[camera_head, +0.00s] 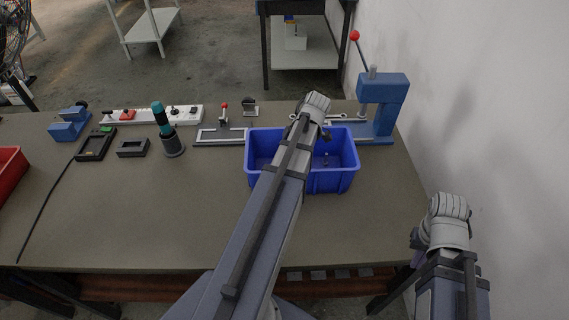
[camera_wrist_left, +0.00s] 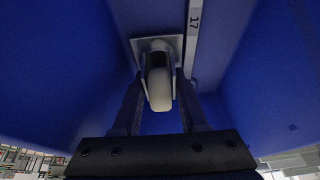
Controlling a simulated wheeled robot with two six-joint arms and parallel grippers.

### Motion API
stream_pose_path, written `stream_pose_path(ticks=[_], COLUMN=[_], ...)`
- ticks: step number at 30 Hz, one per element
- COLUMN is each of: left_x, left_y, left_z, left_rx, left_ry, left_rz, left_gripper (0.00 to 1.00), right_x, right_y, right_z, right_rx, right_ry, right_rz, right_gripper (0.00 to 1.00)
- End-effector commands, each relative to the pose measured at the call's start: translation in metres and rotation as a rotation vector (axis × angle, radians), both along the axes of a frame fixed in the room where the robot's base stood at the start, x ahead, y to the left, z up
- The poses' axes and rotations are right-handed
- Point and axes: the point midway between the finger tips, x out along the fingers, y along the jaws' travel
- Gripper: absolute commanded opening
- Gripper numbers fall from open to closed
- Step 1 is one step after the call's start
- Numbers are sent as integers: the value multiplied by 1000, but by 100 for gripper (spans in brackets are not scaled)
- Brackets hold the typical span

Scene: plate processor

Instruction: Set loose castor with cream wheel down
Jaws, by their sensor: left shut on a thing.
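A loose castor with a cream wheel (camera_wrist_left: 159,90) and a pale square plate shows in the left wrist view. My left gripper (camera_wrist_left: 160,98) is shut on it, one finger on each side. Blue walls surround both, so they are inside the blue bin (camera_head: 255,150). I cannot tell whether the castor touches the bin floor. In the head view my left arm reaches into the bin and hides its gripper and the castor. My right gripper (camera_head: 417,243) shows only in part beside the table's right edge; its fingers are not clear.
A blue press (camera_head: 383,105) with a red-knobbed lever stands right behind the bin. A teal-topped tool (camera_head: 163,125), a toggle clamp (camera_head: 222,132) and a dark block (camera_head: 132,148) stand to the left. A red bin (camera_head: 10,168) is at the far left. The front tabletop is clear.

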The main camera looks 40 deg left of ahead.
Motion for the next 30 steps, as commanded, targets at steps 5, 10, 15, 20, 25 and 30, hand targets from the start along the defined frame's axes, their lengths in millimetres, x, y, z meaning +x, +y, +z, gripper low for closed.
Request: stream_pose_path(ticks=[5, 10, 15, 20, 25, 30], left_x=[0, 0, 0, 0, 0, 0], left_y=[0, 0, 0, 0, 0, 0], left_z=[-4, -5, -6, -6, -6, -5], left_rx=[0, 0, 0, 0, 0, 0], left_ry=[0, 0, 0, 0, 0, 0], left_rz=[0, 0, 0, 0, 0, 0], left_gripper=[0, 0, 52, 70, 72, 72], right_x=[0, 0, 0, 0, 0, 0], right_y=[0, 0, 0, 0, 0, 0], right_z=[-4, -5, -6, -6, -6, -5], right_rx=[0, 0, 0, 0, 0, 0], right_ry=[0, 0, 0, 0, 0, 0], right_rz=[0, 0, 0, 0, 0, 0], right_gripper=[0, 0, 0, 0, 0, 0])
